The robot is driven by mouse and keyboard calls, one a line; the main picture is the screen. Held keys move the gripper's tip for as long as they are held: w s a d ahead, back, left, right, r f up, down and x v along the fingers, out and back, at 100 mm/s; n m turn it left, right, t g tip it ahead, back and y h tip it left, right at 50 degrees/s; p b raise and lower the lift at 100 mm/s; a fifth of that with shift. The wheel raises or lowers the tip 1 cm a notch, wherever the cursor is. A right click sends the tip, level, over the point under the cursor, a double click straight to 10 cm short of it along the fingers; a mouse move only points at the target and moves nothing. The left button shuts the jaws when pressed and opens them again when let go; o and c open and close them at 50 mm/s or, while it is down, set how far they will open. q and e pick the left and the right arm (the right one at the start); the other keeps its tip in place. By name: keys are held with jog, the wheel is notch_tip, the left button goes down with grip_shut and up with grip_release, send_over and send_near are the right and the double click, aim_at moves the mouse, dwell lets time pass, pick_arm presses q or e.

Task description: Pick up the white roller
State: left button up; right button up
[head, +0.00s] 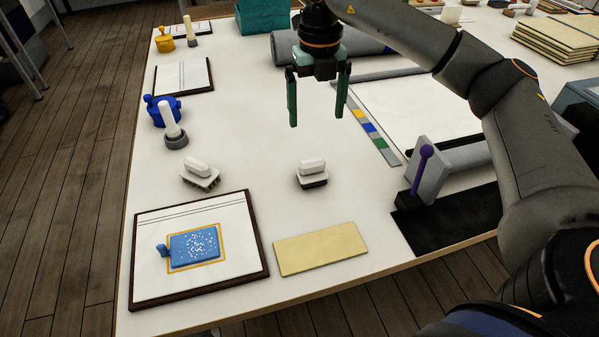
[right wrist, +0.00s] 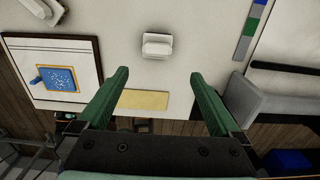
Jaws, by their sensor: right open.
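My right gripper (head: 316,121) is open and empty, pointing down above the table; its green fingers also show in the right wrist view (right wrist: 160,74). A small white block-shaped tool with a rounded white handle and dark base (head: 312,172) stands on the table in front of it. This tool is also ahead of the fingers in the right wrist view (right wrist: 157,44), apart from them. A similar white-handled tool with bristles (head: 200,173) is to its left. A white upright cylinder on a grey base (head: 170,122) stands farther left. I cannot tell which is the roller. My left gripper is not in view.
A dark-edged board with a blue speckled block (head: 195,246) lies at the front left. A yellow pad (head: 321,248) lies at the front edge. A grey block with a purple-headed rod (head: 426,170) stands right. A blue object (head: 155,108) is behind the cylinder. Table around the tool is clear.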

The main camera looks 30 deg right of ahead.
jog(key=f, duration=0.1)
send_over(312, 160)
jog(key=f, duration=0.7)
jog(key=shift+d, duration=0.2)
jog(key=shift+a+f, duration=0.2)
jog(key=shift+f, duration=2.5)
jog(key=shift+c, duration=0.2)
jog(key=c, duration=1.3)
